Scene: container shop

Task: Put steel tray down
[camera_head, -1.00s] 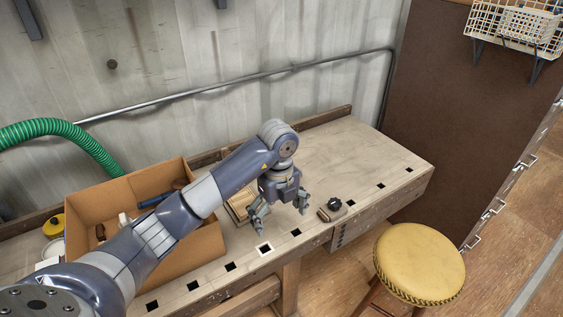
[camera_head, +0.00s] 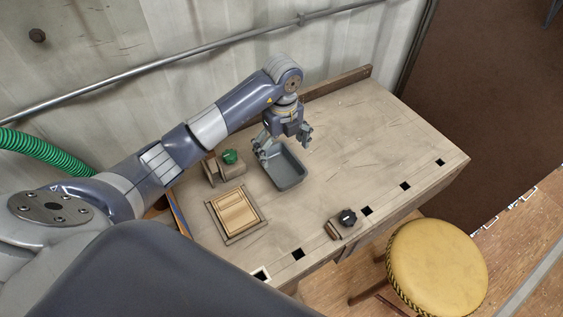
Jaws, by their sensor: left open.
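The steel tray (camera_head: 290,178) is a small, dark grey, open rectangular tray. It appears to rest upright and empty on the wooden workbench (camera_head: 340,165). My left gripper (camera_head: 284,149) is open at the tray's far end, fingers pointing down. One finger is at the tray's left side and the other shows to the right of its far end. Whether a finger touches the rim cannot be told. The gripper hides part of the far rim. My right gripper is not in view.
A framed wooden block (camera_head: 236,210) lies left of the tray. The bench's right side is clear. A yellow stool (camera_head: 437,266) stands in front.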

